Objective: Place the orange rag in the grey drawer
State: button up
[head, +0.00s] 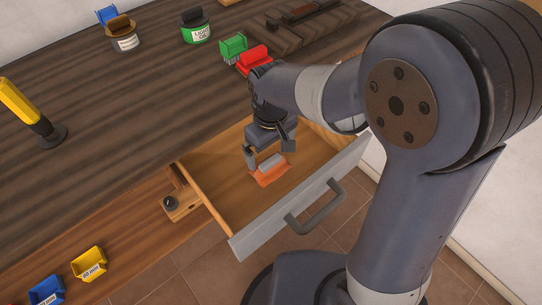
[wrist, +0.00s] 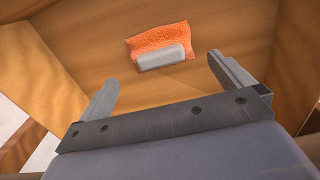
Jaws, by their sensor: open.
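The orange rag (head: 272,176) lies inside the open grey drawer (head: 240,242), on its wooden floor. A light grey block-shaped piece sits on top of the rag. The rag also shows in the wrist view (wrist: 150,43), beyond my fingertips, with the grey piece along its lower edge. My gripper (head: 269,158) hangs over the drawer, pointing down above the rag. In the wrist view its two fingers (wrist: 163,75) are spread apart with nothing between them, and the rag is clear of both.
The dark wooden worktop (head: 130,110) carries a yellow-handled tool (head: 24,107), tins, and a green bin (head: 233,47) and a red bin (head: 254,58). The drawer's handle (head: 315,206) faces the tiled floor. A yellow bin (head: 89,263) and a blue bin (head: 47,290) sit at lower left.

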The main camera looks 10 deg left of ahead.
aim_at(271, 161)
notch_tip(271, 161, up, 5)
jog(key=shift+c, duration=0.4)
dwell(1.1)
